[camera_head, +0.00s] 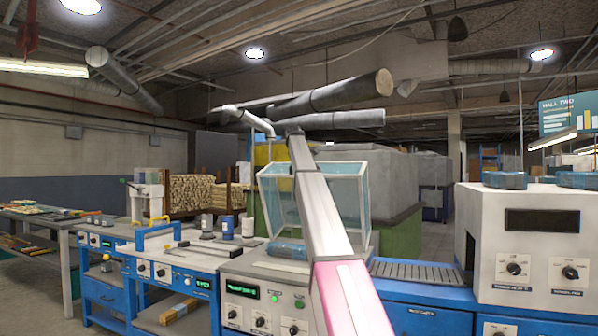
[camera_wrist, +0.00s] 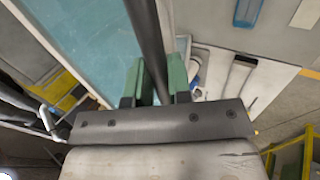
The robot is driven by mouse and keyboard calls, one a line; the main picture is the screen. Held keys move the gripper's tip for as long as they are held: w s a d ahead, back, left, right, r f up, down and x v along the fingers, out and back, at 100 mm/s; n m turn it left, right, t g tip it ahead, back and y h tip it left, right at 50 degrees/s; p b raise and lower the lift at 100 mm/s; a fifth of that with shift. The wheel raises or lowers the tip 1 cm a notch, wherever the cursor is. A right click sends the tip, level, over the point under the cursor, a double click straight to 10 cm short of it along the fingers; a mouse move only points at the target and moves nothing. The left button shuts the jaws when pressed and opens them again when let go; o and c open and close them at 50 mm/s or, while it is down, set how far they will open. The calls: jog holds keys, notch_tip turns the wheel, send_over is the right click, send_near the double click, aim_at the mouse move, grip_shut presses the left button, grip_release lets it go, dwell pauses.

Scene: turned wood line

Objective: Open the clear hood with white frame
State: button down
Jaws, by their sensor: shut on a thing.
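The clear hood with white frame (camera_head: 273,205) is on the light grey machine in the middle of the head view. It looks tilted, with its lower front edge above the machine top; my arm hides its middle, so its exact angle is unclear. In the wrist view its teal clear panel (camera_wrist: 88,35) fills the upper left. A dark bar (camera_wrist: 147,35), apparently the hood's handle, runs between the two green fingers of my gripper (camera_wrist: 162,80). My gripper is shut on this bar. The fingers are not clearly visible in the head view.
A blue piece (camera_head: 288,248) lies on the machine top under the hood. Blue workbenches with control panels (camera_head: 175,275) stand left, with blue canisters (camera_head: 228,228). A roller conveyor (camera_head: 420,272) and a large white machine (camera_head: 525,240) stand right. Pipes hang overhead.

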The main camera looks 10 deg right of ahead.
jog(key=shift+w+d+r, duration=0.1)
jog(key=shift+w, duration=0.05)
jog(key=c, duration=1.1)
grip_release()
jog(key=shift+o, duration=0.2)
jog(key=v, duration=1)
jog(key=shift+r, duration=0.3)
